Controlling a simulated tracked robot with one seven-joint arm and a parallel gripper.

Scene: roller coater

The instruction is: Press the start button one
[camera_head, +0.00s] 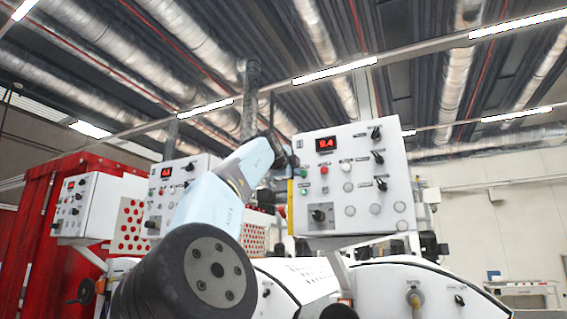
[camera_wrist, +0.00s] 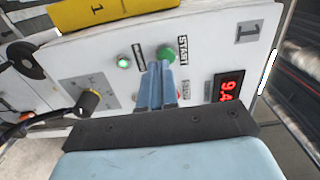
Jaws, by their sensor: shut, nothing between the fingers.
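The white control panel numbered 1 (camera_wrist: 245,33) fills much of the wrist view. Its green START button (camera_wrist: 166,53) sits beside the START label (camera_wrist: 183,50). My gripper (camera_wrist: 160,68) is shut and empty, and its fingertips overlap the lower edge of that button in the picture. I cannot tell whether they touch it. In the head view the same panel (camera_head: 380,205) stands right of my arm, with the gripper end at its left edge; the fingertips are not clear there.
A second green button (camera_wrist: 123,61) lies left of the fingertips. A black knob (camera_wrist: 90,100) and red display (camera_wrist: 228,86) flank them. A yellow strip (camera_wrist: 115,10) runs along the panel edge. Two similar panels (camera_head: 92,205) stand further left in the head view.

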